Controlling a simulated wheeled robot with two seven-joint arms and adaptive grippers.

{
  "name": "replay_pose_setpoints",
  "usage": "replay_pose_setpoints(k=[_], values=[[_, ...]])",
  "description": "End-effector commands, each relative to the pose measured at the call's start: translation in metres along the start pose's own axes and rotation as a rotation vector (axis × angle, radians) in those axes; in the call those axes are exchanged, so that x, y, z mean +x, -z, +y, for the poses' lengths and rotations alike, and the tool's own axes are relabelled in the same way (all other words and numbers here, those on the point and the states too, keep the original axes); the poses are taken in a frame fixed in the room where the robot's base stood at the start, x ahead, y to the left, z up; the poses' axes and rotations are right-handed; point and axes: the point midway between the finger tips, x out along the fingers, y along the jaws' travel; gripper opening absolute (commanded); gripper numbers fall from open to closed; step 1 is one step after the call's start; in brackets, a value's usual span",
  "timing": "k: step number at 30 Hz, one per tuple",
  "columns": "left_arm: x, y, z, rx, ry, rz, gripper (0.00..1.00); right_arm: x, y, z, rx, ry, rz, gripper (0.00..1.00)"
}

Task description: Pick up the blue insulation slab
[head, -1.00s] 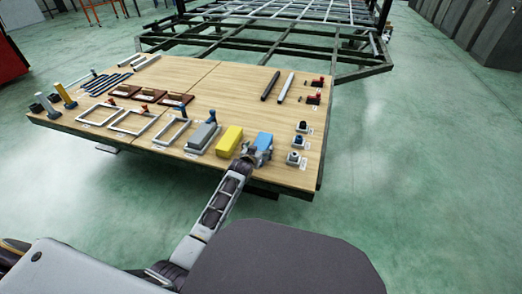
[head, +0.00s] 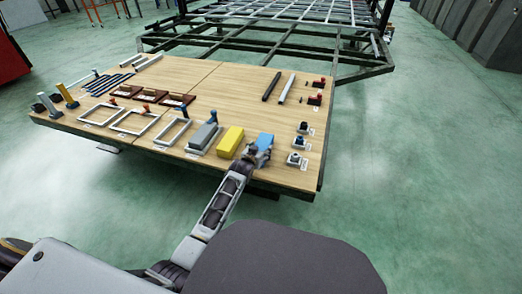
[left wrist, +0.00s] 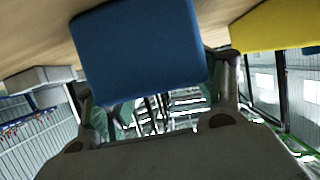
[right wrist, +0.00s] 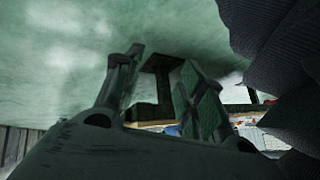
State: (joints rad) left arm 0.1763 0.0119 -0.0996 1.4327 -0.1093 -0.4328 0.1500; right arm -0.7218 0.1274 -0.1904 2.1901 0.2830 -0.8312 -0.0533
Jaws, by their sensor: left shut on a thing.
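The blue insulation slab (head: 265,140) is at the front right part of the wooden table, to the right of the yellow slab (head: 230,140). My left gripper (head: 252,153) is at its near end. In the left wrist view the blue slab (left wrist: 138,52) fills the space between the two fingers of my left gripper (left wrist: 155,85), which are shut on it. I cannot tell whether the slab is clear of the table top. My right gripper (right wrist: 160,80) shows in the right wrist view, with its fingers apart and nothing between them. It is not in the head view.
The wooden table (head: 225,95) also holds a grey block (head: 203,137), pale frames (head: 135,122) and several small switch-like parts (head: 297,143) right of the slab. The yellow slab also shows in the left wrist view (left wrist: 275,27). A dark metal chassis (head: 270,40) stands behind the table.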

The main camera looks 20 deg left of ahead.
Motion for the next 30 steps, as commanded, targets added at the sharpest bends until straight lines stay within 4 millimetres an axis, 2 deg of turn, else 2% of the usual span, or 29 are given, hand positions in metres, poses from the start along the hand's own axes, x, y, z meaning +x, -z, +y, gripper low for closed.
replay_pose_setpoints(k=[11, 22, 30], values=[[-0.006, 0.014, 0.0, 0.0, 0.0, 0.001, 0.42, -0.006, 0.003, -0.001, 0.0, -0.007, -0.006, 0.4], [-0.022, 0.053, 0.0, 0.0, 0.0, 0.002, 0.42, -0.024, 0.011, -0.004, 0.005, -0.03, -0.031, 0.4], [-0.033, 0.08, 0.0, 0.0, 0.0, 0.001, 0.42, -0.049, 0.03, -0.008, -0.03, -0.051, -0.09, 0.4]])
